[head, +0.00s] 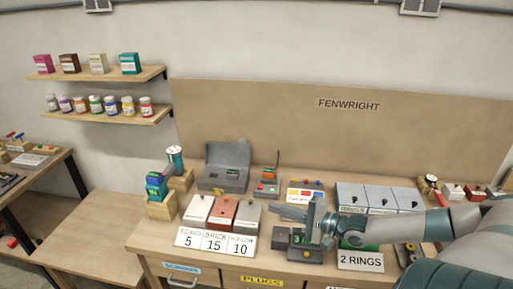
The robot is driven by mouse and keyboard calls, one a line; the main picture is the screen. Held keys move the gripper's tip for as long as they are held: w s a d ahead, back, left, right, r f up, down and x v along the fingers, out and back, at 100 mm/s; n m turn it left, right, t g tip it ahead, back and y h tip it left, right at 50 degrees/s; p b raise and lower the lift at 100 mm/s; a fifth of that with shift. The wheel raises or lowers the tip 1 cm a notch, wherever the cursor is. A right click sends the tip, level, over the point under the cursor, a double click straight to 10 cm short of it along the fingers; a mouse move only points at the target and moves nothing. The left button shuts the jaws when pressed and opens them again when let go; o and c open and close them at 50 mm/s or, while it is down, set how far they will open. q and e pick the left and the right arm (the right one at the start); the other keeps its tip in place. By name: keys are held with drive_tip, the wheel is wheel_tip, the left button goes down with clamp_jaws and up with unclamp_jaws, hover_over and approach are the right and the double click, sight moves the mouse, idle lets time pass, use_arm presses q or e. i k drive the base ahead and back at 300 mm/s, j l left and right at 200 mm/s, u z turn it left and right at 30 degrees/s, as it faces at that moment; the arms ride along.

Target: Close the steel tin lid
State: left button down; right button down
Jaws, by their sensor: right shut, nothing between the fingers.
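The grey steel tin (222,186) stands near the back of the workbench, left of centre in the head view. Its lid (227,153) is open and leans up at the back, and small dark items show inside. My right gripper (284,212) comes in from the right, to the right of the tin and nearer the front edge. It is shut and empty, and apart from the lid. My left gripper is not in view.
White, red and grey boxes (221,212) with number cards stand in front of the tin. A dark block with a yellow button (306,254) sits below my right gripper. A blue-and-green stack (156,186) stands left; grey-lidded bins (380,196) stand right.

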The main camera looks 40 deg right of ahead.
sight(226, 155)
drive_tip(key=i+l, duration=0.35)
drive_tip(key=l, duration=0.15)
drive_tip(key=i+l, duration=0.7)
drive_tip(key=l, duration=0.25)
